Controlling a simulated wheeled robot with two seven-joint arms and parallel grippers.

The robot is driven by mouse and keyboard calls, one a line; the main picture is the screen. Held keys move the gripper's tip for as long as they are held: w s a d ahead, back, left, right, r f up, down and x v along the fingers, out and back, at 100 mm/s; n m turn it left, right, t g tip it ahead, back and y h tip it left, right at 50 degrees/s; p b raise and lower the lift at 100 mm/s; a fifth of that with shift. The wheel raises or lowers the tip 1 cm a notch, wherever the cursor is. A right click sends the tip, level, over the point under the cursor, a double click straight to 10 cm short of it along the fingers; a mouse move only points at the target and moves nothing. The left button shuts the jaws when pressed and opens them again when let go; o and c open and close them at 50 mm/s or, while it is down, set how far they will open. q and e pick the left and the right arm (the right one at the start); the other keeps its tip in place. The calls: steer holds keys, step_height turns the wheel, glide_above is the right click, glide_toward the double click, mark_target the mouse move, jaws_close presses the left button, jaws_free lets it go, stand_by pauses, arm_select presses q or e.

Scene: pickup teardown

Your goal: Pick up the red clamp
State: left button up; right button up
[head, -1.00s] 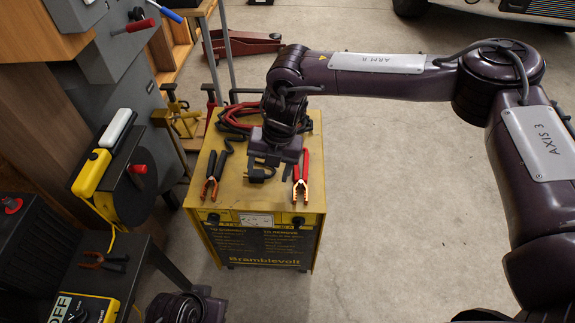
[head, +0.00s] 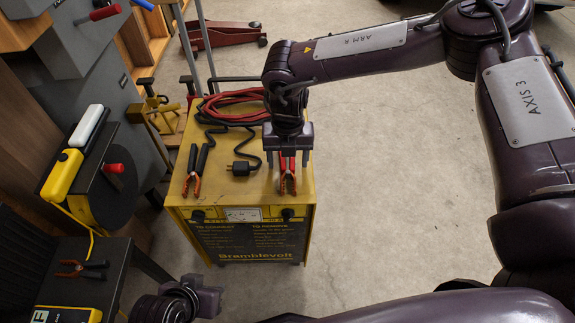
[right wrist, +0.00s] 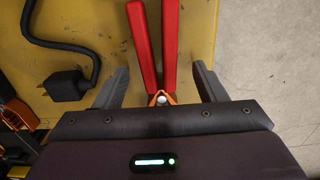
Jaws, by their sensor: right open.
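The red clamp (head: 288,183) lies on the right side of the yellow charger's top, with copper-coloured jaws toward the front edge. My right gripper (head: 289,155) is open directly above it and hides part of its red handles. In the right wrist view, the red clamp's handles (right wrist: 156,45) run between the two spread, empty fingers (right wrist: 162,80). I cannot tell whether the gripper touches it. My left gripper (head: 205,299) is low at the bottom of the head view, and its jaw opening is unclear.
The yellow charger (head: 240,196) also carries a black clamp (head: 198,165), a black plug (head: 240,168) and coiled red cable (head: 235,100). A dark bench with pliers (head: 80,269) stands at the left. Open floor (head: 390,190) lies to the right.

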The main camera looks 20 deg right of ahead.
steer(key=shift+r, duration=0.1)
steer(key=c, duration=1.2)
